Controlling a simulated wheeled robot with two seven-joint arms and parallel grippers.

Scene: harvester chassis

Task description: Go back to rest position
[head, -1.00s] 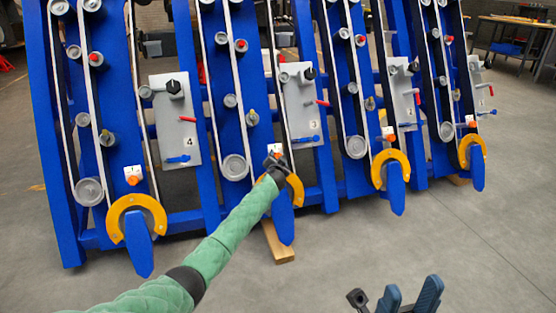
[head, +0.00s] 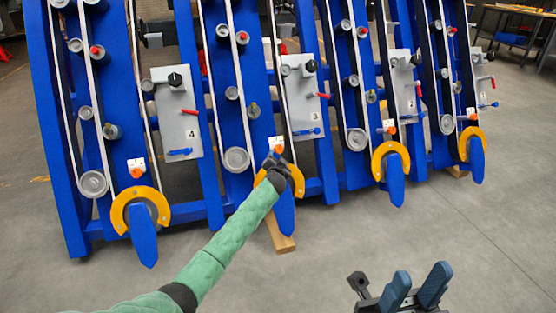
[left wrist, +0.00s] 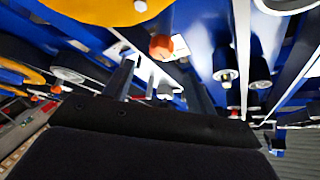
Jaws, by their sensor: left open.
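My left gripper (head: 276,158) is at the end of the green-sleeved arm, in front of the second row of the blue chassis (head: 210,130). It is open and its tips are close to an orange knob (head: 279,149) on a white plate, above a yellow horseshoe-shaped guard (head: 298,178). In the left wrist view the orange knob (left wrist: 161,47) shows beyond and between the two dark fingers (left wrist: 160,85). I see nothing held; contact with the knob cannot be told. My right gripper (head: 421,276), with blue fingers apart, is empty over the floor at the lower right.
The chassis spans the back with several blue rows, yellow guards and grey numbered panels (head: 178,112). A wooden block (head: 280,233) lies under it near my left forearm. A workbench (head: 515,22) stands far right. The grey floor (head: 480,230) at right is clear.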

